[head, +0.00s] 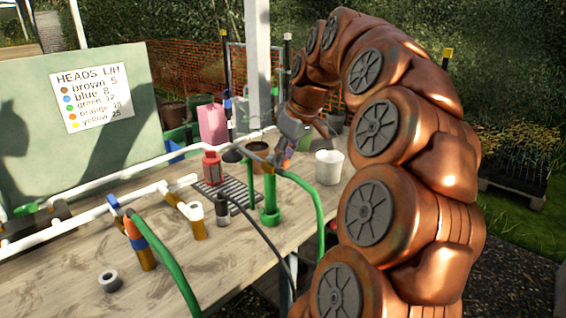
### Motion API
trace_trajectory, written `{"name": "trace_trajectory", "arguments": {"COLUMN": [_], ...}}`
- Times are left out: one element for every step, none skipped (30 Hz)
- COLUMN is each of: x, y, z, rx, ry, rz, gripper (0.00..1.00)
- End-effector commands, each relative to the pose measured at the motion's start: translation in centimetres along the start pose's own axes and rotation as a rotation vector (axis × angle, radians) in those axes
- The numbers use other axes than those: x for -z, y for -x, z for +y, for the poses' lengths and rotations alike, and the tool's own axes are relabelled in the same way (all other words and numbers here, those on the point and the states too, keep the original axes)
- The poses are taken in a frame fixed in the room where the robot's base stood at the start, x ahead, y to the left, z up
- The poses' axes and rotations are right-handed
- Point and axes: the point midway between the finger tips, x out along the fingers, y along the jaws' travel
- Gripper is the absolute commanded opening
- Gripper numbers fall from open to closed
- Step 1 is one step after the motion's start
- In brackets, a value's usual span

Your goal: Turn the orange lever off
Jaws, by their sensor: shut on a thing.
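My copper-coloured arm arches from the right of the head view down to the far right end of the workbench. My grey gripper (282,158) is at the end of the white pipe, above the green hose fitting. It is shut on a small orange part (289,154), which looks like the orange lever. The fingers hide most of it, so its exact angle cannot be told. A bit of blue shows just below it. A green hose (312,192) curves down from this spot.
White pipes run along the wooden bench (190,265). A blue lever (113,202), red lantern (212,168), grey tape roll (110,281) and white pot (329,167) are around. A sign (92,97) leans at the back left. The front of the bench is mostly clear.

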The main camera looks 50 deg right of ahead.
Motion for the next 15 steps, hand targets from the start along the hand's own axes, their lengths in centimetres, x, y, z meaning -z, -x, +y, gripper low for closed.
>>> {"name": "trace_trajectory", "arguments": {"x": [-0.13, -0.13, -0.12, -0.12, -0.11, -0.10, -0.09, -0.09, -0.07, -0.07, -0.06, -0.06, -0.05, -0.05, -0.04], "y": [-0.19, -0.17, -0.15, -0.14, -0.12, -0.10, -0.08, -0.08, -0.07, -0.05, -0.05, -0.04, -0.03, -0.03, -0.02], "z": [-0.11, -0.15, -0.20, -0.24, -0.27, -0.30, -0.32, -0.34, -0.35, -0.36, -0.37, -0.37, -0.38, -0.38, -0.37], "rx": [-0.006, -0.010, -0.014, -0.016, -0.019, -0.022, -0.023, -0.025, -0.026, -0.027, -0.028, -0.028, -0.028, -0.028, -0.029], "ry": [-0.016, -0.027, -0.037, -0.045, -0.052, -0.059, -0.063, -0.067, -0.072, -0.074, -0.076, -0.077, -0.078, -0.078, -0.078], "rz": [-0.002, -0.002, -0.002, -0.002, -0.002, -0.002, -0.002, -0.002, -0.002, -0.002, -0.002, -0.002, -0.002, -0.002, -0.002], "gripper": [0.00, 0.00, 0.00, 0.00, 0.00, 0.00, 0.00, 0.00, 0.00, 0.00, 0.00, 0.00, 0.00, 0.00, 0.00]}}
